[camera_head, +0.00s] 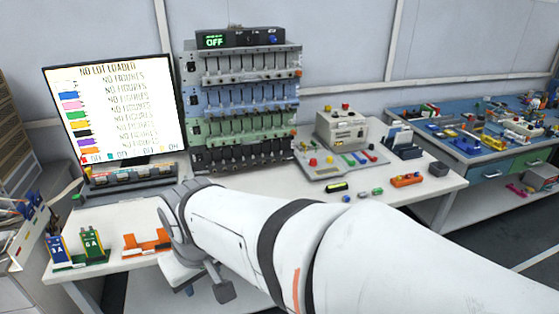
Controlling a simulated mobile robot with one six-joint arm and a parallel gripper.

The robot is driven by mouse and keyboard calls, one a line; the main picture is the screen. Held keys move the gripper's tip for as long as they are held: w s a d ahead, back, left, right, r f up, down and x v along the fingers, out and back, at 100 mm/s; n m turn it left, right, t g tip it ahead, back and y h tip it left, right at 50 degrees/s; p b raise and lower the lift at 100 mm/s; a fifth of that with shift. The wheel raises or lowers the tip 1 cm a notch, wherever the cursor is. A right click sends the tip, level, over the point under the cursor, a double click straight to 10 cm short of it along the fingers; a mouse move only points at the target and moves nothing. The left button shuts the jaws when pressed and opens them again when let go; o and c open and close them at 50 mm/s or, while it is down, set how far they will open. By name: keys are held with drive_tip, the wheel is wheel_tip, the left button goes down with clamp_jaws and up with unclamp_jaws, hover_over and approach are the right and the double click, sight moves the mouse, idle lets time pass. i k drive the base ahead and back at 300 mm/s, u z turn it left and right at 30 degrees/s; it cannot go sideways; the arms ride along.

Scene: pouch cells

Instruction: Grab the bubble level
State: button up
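A small dark bar with a yellow-green middle (337,187), which looks like the bubble level, lies on the white workbench (262,182) right of centre, in front of the button panel. It is small, so I cannot be sure of it. My white arm crosses the foreground from the lower right to the left. My gripper (207,287) seems to be the grey parts at its far end, low at the bench's front edge and well left of the bar. The arm partly hides it, and its finger opening cannot be made out.
An orange block (406,180), a dark box (439,169) and small green pieces (377,191) lie near the bar. A button panel (343,163), a cell rack (240,110) and a monitor (115,108) stand behind. An orange holder (147,243) is at left.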

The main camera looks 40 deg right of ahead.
sight(331, 189)
drive_tip(key=z, duration=1.45)
drive_tip(key=i, duration=1)
